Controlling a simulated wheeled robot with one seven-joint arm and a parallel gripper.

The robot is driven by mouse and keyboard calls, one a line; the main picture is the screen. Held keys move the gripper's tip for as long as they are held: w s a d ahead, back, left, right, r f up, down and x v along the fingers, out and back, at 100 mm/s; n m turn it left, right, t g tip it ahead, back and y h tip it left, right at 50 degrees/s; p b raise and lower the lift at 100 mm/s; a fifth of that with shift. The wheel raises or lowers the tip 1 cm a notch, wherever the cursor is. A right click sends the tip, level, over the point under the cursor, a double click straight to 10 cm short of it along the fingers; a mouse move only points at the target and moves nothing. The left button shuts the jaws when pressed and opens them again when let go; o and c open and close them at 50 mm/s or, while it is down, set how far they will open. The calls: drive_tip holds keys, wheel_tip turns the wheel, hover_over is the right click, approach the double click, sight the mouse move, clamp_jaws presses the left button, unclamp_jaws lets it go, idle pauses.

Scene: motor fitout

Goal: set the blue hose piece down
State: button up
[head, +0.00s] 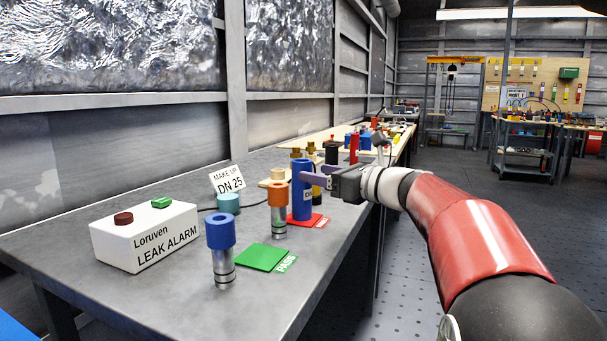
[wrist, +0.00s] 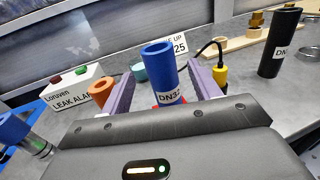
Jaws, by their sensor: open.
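The blue hose piece (head: 302,202) is a thick upright tube with a white label, reading DN32 in the wrist view (wrist: 160,62). Its foot appears to rest on the red pad (head: 318,219); the contact is partly hidden. My gripper (head: 316,179) has its purple fingers level with the tube's upper part. In the wrist view the fingers (wrist: 163,85) stand apart, one on each side of the tube, with the gripper body hiding its lower end. The jaws are open and look clear of the tube's sides.
A green pad (head: 262,257) lies nearer. A blue-topped metal fitting (head: 221,250) and an orange-topped one (head: 278,200) stand beside it. A white leak alarm box (head: 145,236), a teal ring (head: 229,202) and a DN 25 sign (head: 228,180) are to the left. A black cylinder (wrist: 280,42) stands behind.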

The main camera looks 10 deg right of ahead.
drive_tip(key=v, duration=0.4)
drive_tip(key=shift+s+d, duration=0.25)
drive_tip(key=shift+s, duration=0.1)
